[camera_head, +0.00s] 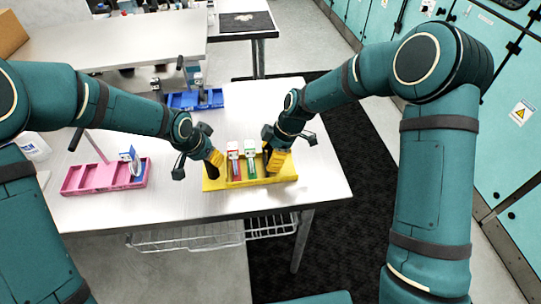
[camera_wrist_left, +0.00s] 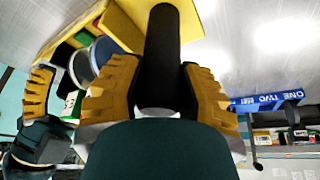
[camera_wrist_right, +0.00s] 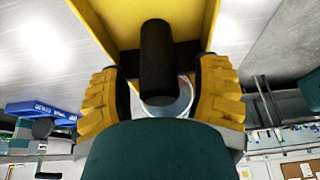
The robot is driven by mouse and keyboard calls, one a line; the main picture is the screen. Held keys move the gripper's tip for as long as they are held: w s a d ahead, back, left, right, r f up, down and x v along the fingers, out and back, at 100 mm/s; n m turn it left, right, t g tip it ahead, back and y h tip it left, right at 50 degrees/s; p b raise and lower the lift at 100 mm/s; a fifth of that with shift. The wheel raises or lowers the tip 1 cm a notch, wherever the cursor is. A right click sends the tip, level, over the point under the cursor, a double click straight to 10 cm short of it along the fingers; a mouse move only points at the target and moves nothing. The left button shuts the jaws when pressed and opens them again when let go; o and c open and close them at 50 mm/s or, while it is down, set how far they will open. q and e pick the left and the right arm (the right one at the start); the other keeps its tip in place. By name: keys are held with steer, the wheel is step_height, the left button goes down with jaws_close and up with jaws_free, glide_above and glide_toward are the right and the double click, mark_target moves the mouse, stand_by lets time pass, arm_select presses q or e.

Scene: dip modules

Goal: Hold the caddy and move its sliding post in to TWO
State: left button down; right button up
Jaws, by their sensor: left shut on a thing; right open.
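The yellow caddy (camera_head: 222,184) sits on the table, with a red module (camera_head: 234,161) and a green module (camera_head: 251,160) standing in its middle. My left gripper (camera_head: 215,160) is at the caddy's left end. In the left wrist view its yellow fingers are shut on a dark upright post (camera_wrist_left: 162,55). My right gripper (camera_head: 275,158) is at the right end. In the right wrist view its fingers stand open on either side of another dark post (camera_wrist_right: 157,55), with the yellow caddy (camera_wrist_right: 110,20) around it. The yellow caddy's position marks are hidden.
A pink caddy (camera_head: 105,186) stands to the left on the same table (camera_head: 200,208). A blue caddy (camera_head: 196,106) stands behind; it also shows in the left wrist view (camera_wrist_left: 265,100), lettered ONE and TWO. The table right of the yellow caddy is clear.

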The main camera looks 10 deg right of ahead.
jaws_close()
steer(key=shift+a, duration=1.35)
jaws_free()
steer(key=v, duration=1.2)
